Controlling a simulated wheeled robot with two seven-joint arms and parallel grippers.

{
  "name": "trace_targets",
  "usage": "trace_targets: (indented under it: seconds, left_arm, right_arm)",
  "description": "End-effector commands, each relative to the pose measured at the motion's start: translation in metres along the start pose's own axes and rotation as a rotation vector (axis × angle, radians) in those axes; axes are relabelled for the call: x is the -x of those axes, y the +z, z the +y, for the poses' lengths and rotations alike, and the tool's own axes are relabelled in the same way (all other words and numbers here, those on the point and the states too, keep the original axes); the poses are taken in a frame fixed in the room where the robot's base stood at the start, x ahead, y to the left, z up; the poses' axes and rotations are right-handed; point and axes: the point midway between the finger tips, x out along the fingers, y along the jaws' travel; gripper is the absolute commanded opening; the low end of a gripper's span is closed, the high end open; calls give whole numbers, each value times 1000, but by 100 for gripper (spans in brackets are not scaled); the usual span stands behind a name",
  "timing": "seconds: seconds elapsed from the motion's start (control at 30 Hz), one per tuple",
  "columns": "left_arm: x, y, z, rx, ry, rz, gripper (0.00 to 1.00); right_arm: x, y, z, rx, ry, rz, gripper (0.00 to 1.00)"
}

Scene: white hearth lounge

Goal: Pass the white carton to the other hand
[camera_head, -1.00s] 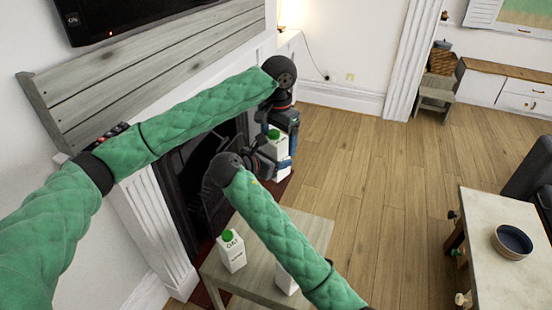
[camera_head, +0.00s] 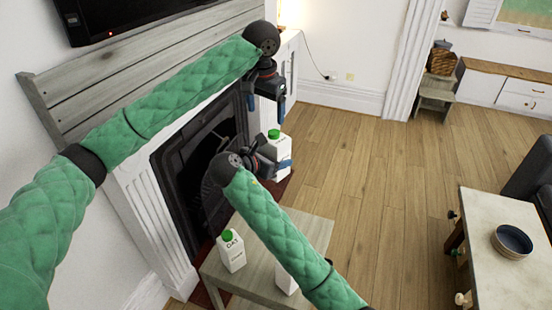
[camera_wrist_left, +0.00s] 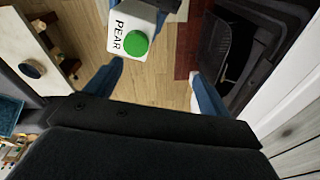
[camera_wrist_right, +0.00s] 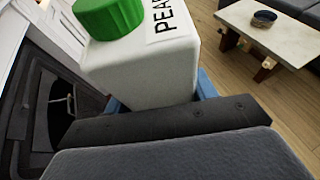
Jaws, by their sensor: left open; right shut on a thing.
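The white carton (camera_head: 279,158) with a green cap is held upright in my right gripper (camera_head: 276,165), whose fingers are shut on its body. In the right wrist view the carton (camera_wrist_right: 145,55) fills the upper left and shows the letters "PEA". My left gripper (camera_head: 269,105) is open and empty, above the carton and apart from it. In the left wrist view the carton (camera_wrist_left: 132,30), labelled "PEAR", lies beyond the gap between my two open blue fingertips (camera_wrist_left: 155,85). The part of the carton behind my right gripper is hidden.
A low grey table (camera_head: 222,267) holds an "OAT" carton (camera_head: 231,251) and another white carton (camera_head: 285,280) partly hidden by my right arm. The fireplace (camera_head: 190,175) is close on the left. A pale table (camera_head: 488,213) with a dark bowl (camera_head: 512,241) stands right; the floor between is clear.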

Motion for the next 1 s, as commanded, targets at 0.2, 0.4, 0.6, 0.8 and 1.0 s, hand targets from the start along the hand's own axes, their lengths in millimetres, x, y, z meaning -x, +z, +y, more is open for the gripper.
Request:
trace_targets:
  seconds: [0.2,0.4,0.6,0.8,1.0]
  left_arm:
    - [-34,1,-46,114,-45,106,82]
    - [-67,0,-47,101,30,157,82]
    - [-110,5,-51,92,118,219,82]
    - [-157,15,-60,97,192,291,82]
    - [-206,33,-72,115,245,360,82]
  right_arm:
    - [0,1,0,-1,1,-1,17]
    - [0,1,0,-1,1,-1,17]
    - [0,1,0,-1,1,-1,17]
    - [0,1,0,-1,1,-1,17]
    - [0,1,0,-1,1,-1,17]
